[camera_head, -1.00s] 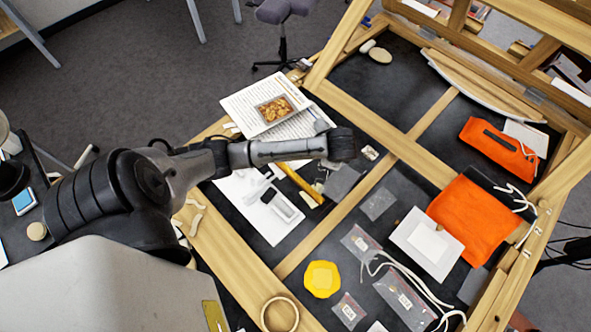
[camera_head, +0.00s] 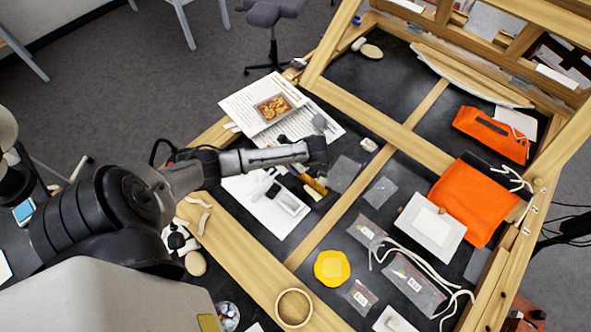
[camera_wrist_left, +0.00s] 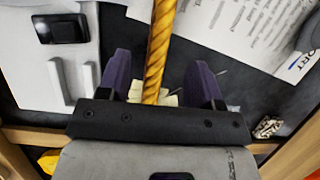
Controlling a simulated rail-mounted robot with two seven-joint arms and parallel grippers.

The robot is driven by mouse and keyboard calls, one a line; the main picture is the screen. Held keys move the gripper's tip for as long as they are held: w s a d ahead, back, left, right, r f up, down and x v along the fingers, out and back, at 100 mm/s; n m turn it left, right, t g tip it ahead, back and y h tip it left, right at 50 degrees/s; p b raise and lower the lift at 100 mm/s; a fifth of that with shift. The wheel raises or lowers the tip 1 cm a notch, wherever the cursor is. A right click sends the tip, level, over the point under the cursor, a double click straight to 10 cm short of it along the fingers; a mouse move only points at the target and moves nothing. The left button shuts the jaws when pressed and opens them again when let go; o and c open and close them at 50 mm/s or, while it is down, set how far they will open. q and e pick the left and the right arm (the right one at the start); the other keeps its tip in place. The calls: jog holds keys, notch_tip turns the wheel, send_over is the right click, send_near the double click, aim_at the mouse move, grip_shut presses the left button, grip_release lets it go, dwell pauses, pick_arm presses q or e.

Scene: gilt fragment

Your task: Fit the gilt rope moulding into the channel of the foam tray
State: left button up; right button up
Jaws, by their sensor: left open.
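The gilt rope moulding (camera_wrist_left: 160,45) is a twisted gold rod running down the wrist view between the parted fingers of my open left gripper (camera_wrist_left: 160,72), with dark gaps on both sides. In the head view only a short gold piece of the moulding (camera_head: 314,186) shows below my wrist, and the fingertips are hidden there. A flat white piece (camera_head: 262,207) lies left of it, with a dark object and a pale block on it; in the wrist view it shows two pale bars (camera_wrist_left: 72,82). I cannot tell whether this is the foam tray, nor find its channel. My right gripper is not in view.
Printed sheets (camera_head: 325,124) with a small tray of golden fragments (camera_head: 273,107) lie behind my wrist. Wooden beams (camera_head: 400,145) cross the black surface. An orange cloth (camera_head: 465,205), clear bags, white cords and a yellow dish (camera_head: 332,267) are to the right and front.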

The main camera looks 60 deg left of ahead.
pick_arm(q)
jog(key=shift+x, duration=2.8)
jog(key=shift+d, duration=0.1)
jog(key=c, duration=1)
jog(key=shift+c, duration=0.2)
